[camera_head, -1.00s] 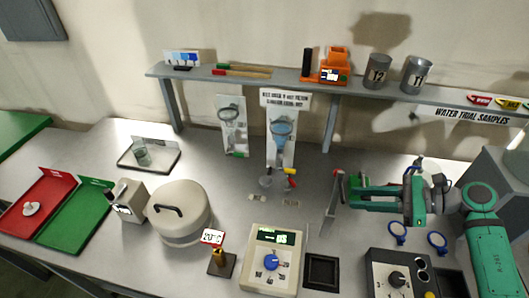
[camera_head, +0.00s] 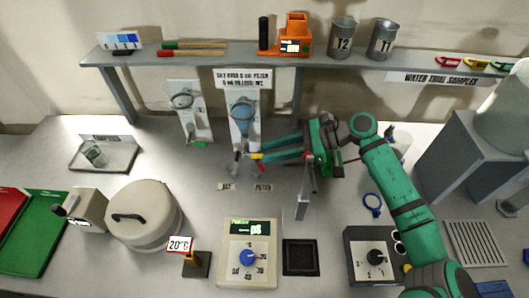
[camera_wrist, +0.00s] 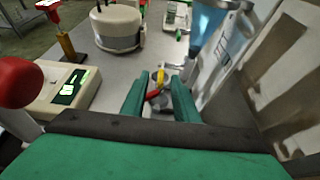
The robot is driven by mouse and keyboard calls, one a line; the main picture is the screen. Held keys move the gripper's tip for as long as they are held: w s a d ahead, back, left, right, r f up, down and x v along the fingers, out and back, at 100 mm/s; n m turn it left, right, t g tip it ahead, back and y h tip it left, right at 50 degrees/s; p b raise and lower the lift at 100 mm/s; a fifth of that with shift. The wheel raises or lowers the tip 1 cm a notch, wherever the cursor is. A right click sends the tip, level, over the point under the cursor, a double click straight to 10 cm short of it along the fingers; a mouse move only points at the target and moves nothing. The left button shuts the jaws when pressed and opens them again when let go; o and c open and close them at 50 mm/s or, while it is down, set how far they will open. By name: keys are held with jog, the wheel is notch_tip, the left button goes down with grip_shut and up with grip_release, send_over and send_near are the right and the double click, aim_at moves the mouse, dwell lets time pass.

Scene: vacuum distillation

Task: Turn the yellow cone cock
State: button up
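The yellow cone cock (camera_head: 257,156) sits low at the front of the right-hand filter stand (camera_head: 243,120), under a blue funnel (camera_head: 243,112). In the wrist view, its yellow part (camera_wrist: 161,74) and a red part (camera_wrist: 153,97) show between my fingers. My gripper (camera_head: 268,151) reaches in from the right, with its fingertips close beside the cock. In the wrist view, my gripper (camera_wrist: 160,78) has its two green fingers apart, with a gap around the cock. I cannot tell whether either finger touches it.
A second filter stand (camera_head: 190,112) is to the left. A shelf (camera_head: 210,58) runs behind and above. A white pot (camera_head: 145,215), a timer-like box (camera_head: 249,250) and a dark control box (camera_head: 370,255) stand in front. Bare bench lies between the pot and the stands.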

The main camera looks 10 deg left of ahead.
aim_at(257, 154)
jog(key=x, duration=0.2)
jog(key=shift+a, duration=0.25)
jog(key=shift+a+f, duration=0.2)
jog(key=shift+f, duration=0.1)
grip_shut()
jog(key=shift+r, duration=0.1)
jog(key=r+h, duration=0.1)
jog(key=h, duration=0.1)
jog(key=a+r+t+h, duration=0.1)
jog(key=h, duration=0.1)
jog(key=shift+s+a+r+h, duration=0.1)
jog(key=shift+h, duration=0.2)
jog(key=shift+s+a+r+t+h, duration=0.15)
jog(key=shift+a+r+h, duration=0.15)
jog(key=shift+h, duration=0.4)
jog(key=shift+a+r+t+h, duration=0.15)
jog(key=shift+a+h, duration=0.15)
jog(key=shift+h, duration=0.4)
jog(key=shift+s+a+r+t+h, duration=0.1)
jog(key=shift+a+r+h, duration=0.2)
jog(key=shift+h, duration=0.4)
